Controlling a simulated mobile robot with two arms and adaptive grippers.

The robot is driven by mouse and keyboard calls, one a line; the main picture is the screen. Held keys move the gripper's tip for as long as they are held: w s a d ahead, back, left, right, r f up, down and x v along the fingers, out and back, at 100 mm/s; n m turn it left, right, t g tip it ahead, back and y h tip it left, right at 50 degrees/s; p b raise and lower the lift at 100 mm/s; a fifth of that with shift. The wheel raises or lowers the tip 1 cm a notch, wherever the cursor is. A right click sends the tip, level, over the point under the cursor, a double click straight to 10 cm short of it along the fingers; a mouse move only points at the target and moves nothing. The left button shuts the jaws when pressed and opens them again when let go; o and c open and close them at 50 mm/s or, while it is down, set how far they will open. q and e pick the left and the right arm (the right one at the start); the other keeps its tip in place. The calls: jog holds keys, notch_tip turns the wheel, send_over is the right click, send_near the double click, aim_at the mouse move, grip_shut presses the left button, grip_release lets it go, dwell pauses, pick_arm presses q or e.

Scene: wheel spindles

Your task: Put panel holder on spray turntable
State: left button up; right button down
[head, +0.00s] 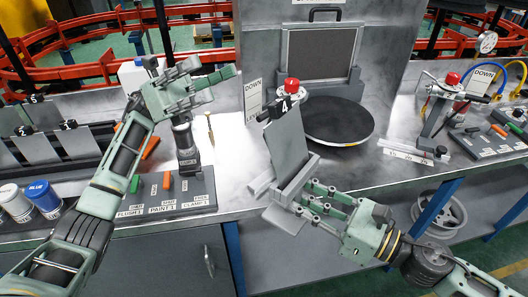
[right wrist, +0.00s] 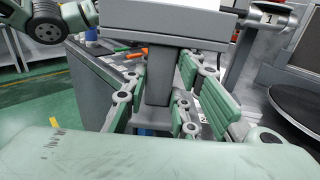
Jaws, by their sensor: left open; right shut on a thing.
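The panel holder (head: 262,182) is a grey piece with a flat grey panel (head: 288,150) standing tilted in it. A black tag marked 4 is at the panel's top. My right gripper (head: 296,197) is shut on the holder, left of and nearer than the turntable. In the right wrist view, its green fingers close around the holder's grey stem (right wrist: 158,85), below a wide grey block. The spray turntable (head: 338,122) is a black round disc in a grey booth, and its edge shows in the right wrist view (right wrist: 298,105). My left gripper (head: 190,88) is open and empty, above the bench at left.
Paint bottles (head: 44,198) and a panel rack (head: 70,145) are at left. A red-knobbed device (head: 448,105) is at right. A wheel (head: 440,212) lies on the lower shelf.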

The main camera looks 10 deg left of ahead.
aim_at(296, 196)
jog(key=shift+r, duration=0.1)
pick_arm(q)
jog(key=s+d+f+m+y, duration=0.1)
jog(key=d+f+m+y, duration=0.3)
jog(key=f, duration=0.7)
jog(key=s+d+f+n+y, duration=0.15)
jog(key=d+f, duration=0.45)
jog(key=f, duration=0.6)
jog(key=shift+m+t+y, duration=0.3)
jog(key=shift+m+y, duration=0.05)
jog(key=shift+m, duration=0.1)
jog(key=x, duration=0.6)
jog(key=shift+d+r, duration=0.3)
jog(key=shift+r, duration=0.05)
pick_arm(e)
jog(key=shift+s, duration=0.15)
pick_arm(q)
jog(key=shift+d, duration=0.3)
pick_arm(e)
jog(key=shift+a, duration=0.15)
pick_arm(q)
jog(key=shift+c, duration=0.2)
grip_shut()
pick_arm(e)
jog(key=shift+s, duration=0.1)
